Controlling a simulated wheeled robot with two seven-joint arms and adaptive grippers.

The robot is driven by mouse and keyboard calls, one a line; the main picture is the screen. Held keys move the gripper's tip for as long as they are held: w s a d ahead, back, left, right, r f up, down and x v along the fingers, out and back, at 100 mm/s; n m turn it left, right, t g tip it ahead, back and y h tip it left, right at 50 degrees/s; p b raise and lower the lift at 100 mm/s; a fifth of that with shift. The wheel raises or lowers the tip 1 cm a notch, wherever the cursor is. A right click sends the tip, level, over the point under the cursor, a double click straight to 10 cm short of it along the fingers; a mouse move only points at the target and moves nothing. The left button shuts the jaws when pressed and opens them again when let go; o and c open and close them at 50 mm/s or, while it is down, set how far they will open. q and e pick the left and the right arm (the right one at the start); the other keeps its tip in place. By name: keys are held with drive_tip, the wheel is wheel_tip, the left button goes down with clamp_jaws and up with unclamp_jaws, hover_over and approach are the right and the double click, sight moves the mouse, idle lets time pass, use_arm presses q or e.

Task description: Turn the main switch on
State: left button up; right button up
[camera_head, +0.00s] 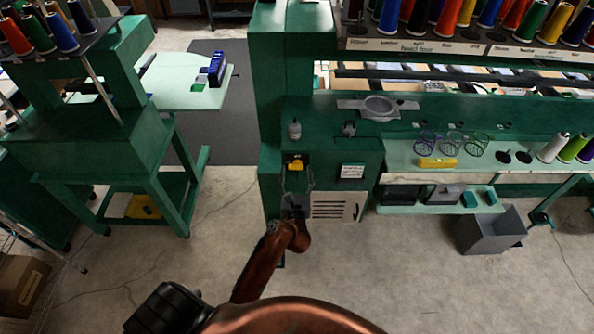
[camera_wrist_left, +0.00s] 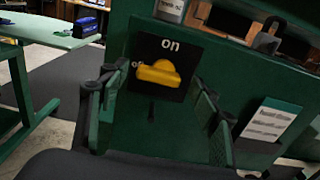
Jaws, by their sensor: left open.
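The main switch is a yellow knob (camera_head: 296,166) on a black plate on the front of the green machine. In the left wrist view the yellow knob (camera_wrist_left: 158,73) lies about level. "On" is printed above it, and a partly hidden label starting "of" is at its left end. My left gripper (camera_head: 297,184) is just in front of and below the switch. In the wrist view the fingers of my left gripper (camera_wrist_left: 158,98) are spread wide, one on each side of the knob, with nothing held. I cannot tell whether they touch the panel. My right gripper is not in view.
A white label (camera_head: 352,171) and a vented plate (camera_head: 334,206) are right of the switch. A shelf (camera_head: 400,155) with hoops and cones is farther right. A grey bin (camera_head: 490,230) stands on the floor.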

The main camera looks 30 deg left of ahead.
use_arm(q)
drive_tip(key=shift+w+a, duration=0.4)
drive_tip(key=shift+w, duration=0.15)
drive_tip(key=shift+c, duration=0.7)
